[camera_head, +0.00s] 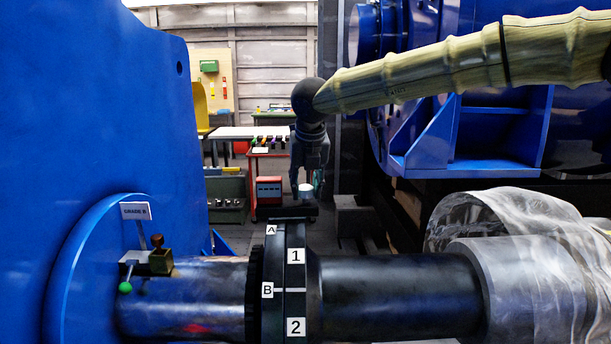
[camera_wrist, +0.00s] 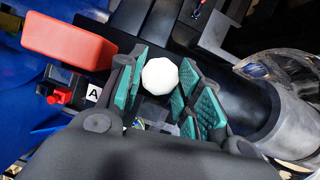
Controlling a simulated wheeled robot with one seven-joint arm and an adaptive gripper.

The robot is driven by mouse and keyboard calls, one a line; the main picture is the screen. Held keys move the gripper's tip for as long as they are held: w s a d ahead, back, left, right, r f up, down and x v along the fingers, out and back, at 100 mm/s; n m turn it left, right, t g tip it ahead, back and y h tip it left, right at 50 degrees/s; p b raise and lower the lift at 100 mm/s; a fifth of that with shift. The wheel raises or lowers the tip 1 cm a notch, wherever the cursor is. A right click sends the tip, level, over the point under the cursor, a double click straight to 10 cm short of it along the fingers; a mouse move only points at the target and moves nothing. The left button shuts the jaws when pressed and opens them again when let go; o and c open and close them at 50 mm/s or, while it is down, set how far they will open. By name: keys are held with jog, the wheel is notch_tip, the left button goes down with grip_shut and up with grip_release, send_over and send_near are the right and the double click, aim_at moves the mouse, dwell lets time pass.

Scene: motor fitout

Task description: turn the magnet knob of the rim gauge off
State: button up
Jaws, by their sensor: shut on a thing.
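My gripper (camera_head: 308,185) hangs above and just behind the coupling. Its fingers are shut on a small white round piece (camera_wrist: 160,76), seen between the green pads in the wrist view; it also shows as a white cylinder in the head view (camera_head: 306,190). I cannot tell whether this piece is the gauge's knob or its dial. A dark block (camera_head: 292,212) sits on top of the coupling, below the fingers. Left of the fingers in the wrist view are a small red knob (camera_wrist: 60,96) and a label A (camera_wrist: 93,93).
A red block (camera_wrist: 68,41) lies left of the fingers. The coupling rim (camera_head: 297,274) carries labels 1 and 2. Clear wrapping (camera_head: 500,215) covers the right shaft end. Blue housings stand both sides.

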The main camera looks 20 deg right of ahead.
jog(key=n+p, duration=0.1)
jog(key=n+y+p, duration=0.1)
jog(key=n+p, duration=0.2)
jog(key=p, duration=0.1)
jog(key=shift+d+r+y, duration=0.15)
jog(key=shift+r+y, duration=0.1)
jog(key=shift+y, duration=0.05)
jog(key=n+y+p, duration=0.1)
jog(key=n+p, duration=0.2)
jog(key=p, duration=0.1)
jog(key=shift+f+g, duration=0.2)
jog(key=shift+g, duration=0.2)
jog(key=shift+f+n+p, duration=0.1)
jog(key=shift+n+p, duration=0.2)
jog(key=shift+p, duration=0.1)
jog(key=o, duration=0.7)
jog(key=v, duration=1.2)
jog(key=shift+d, duration=0.15)
jog(key=shift+f, duration=0.1)
